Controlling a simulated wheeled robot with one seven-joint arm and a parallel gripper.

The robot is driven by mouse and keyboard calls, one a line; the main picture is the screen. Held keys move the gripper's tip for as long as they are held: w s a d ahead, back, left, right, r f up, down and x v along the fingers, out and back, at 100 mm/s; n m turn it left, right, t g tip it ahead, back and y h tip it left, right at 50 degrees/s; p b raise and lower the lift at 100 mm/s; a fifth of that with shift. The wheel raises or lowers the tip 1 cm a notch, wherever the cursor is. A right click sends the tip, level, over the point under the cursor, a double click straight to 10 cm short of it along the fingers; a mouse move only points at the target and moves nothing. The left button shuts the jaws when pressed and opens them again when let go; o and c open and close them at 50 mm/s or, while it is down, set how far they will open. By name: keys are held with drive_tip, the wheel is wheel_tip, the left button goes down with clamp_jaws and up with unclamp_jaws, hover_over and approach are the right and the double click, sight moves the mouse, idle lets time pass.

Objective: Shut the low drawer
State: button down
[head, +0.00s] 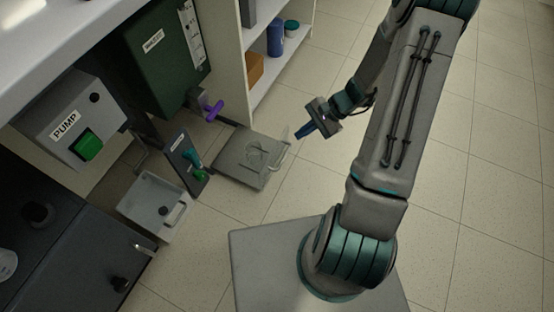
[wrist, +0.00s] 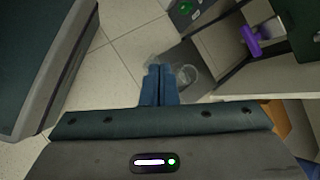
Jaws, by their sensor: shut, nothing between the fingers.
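A pale open-topped drawer (head: 139,193) stands out low below the pump box in the head view, with a dark round knob (head: 164,210) on it. I take it to be the low drawer; I cannot make it out surely in the wrist view. My gripper (head: 302,132) is raised over the floor, up and to the right of the drawer and well apart from it. In the wrist view its blue fingers (wrist: 158,86) are together with nothing between them.
A grey floor platform (head: 235,165) lies between the drawer and my gripper, with clear glassware (head: 283,157) at its right edge. A panel with a teal handle (head: 189,162), a purple valve handle (head: 213,110) and the pump box (head: 72,118) are near. Open floor lies right.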

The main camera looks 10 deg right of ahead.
wheel_tip(320, 180, down, 11)
drive_tip(key=w+d+m+t+y+p, duration=0.1)
drive_tip(key=d+m+t+y, duration=0.15)
drive_tip(key=m, duration=0.35)
drive_tip(key=m+t+h, duration=0.2)
drive_tip(key=m+t, duration=0.2)
drive_tip(key=m, duration=0.4)
approach(270, 161)
drive_tip(key=shift+y, duration=0.25)
drive_tip(key=b+x, duration=0.1)
drive_tip(key=x, duration=0.1)
drive_tip(key=f+b+x, duration=0.1)
drive_tip(key=b+x, duration=0.1)
drive_tip(key=x, duration=0.1)
drive_tip(key=shift+f, duration=0.15)
drive_tip(key=shift+w+a+b, duration=0.3)
drive_tip(key=shift+a, duration=0.1)
